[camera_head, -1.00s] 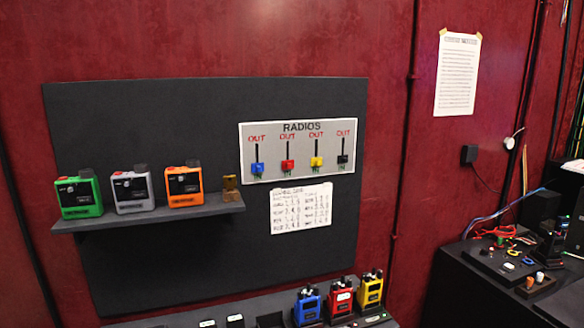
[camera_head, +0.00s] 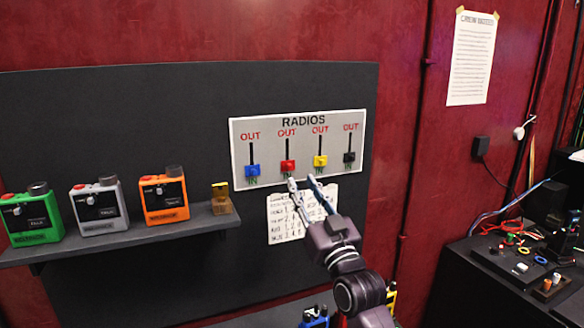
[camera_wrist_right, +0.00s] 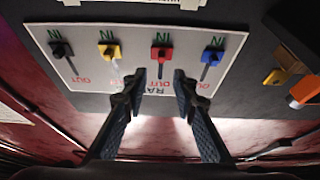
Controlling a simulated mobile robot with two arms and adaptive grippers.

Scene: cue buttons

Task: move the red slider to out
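The red slider (camera_head: 287,167) sits at the low end of its slot, near the IN label, on the white RADIOS panel (camera_head: 240,127). The OUT label is above the slot. My right gripper (camera_head: 301,182) is just below the panel, to the lower right of the red slider. It is open and empty. In the right wrist view the red slider (camera_wrist_right: 161,54) is ahead, between the lines of the two spread fingertips (camera_wrist_right: 155,78), and nothing touches it. The blue slider (camera_head: 252,170), yellow slider (camera_head: 320,161) and black slider (camera_head: 349,157) also sit low. My left gripper is not visible.
A shelf (camera_head: 110,242) to the left holds a green radio (camera_head: 34,216), a grey radio (camera_head: 98,204), an orange radio (camera_head: 164,194) and a small brass-coloured object (camera_head: 221,197). A handwritten sheet (camera_head: 284,226) hangs below the panel, partly behind my right gripper.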

